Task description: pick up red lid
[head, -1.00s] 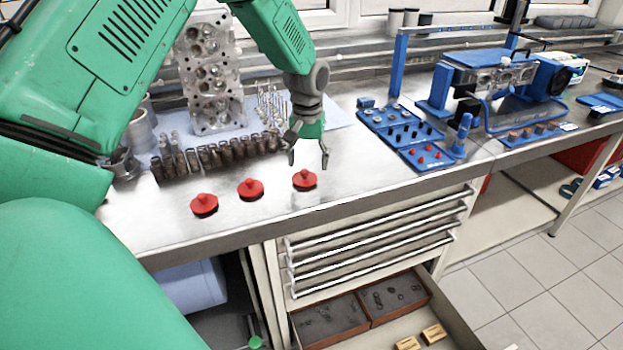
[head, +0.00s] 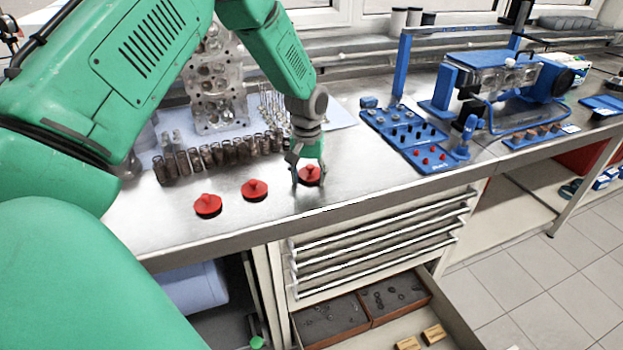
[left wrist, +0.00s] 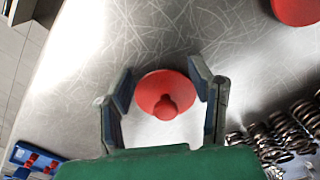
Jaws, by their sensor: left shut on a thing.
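Three red lids with knobs lie in a row on the metal bench top. The rightmost red lid (head: 309,175) is between the two fingers of my left gripper (head: 309,181), which points down and is shut on it. In the left wrist view this lid (left wrist: 165,92) shows knob up, with a finger on each side. It appears at bench level. The middle red lid (head: 254,190) and the left red lid (head: 208,206) lie apart from the gripper. Part of another red lid (left wrist: 297,10) shows at the wrist view's top right. My right gripper is not in view.
A row of dark springs (head: 215,156) and a metal cylinder head (head: 215,95) stand behind the lids. A blue tray of small parts (head: 430,160) lies to the right. The bench's front edge is close, above an open drawer (head: 385,325).

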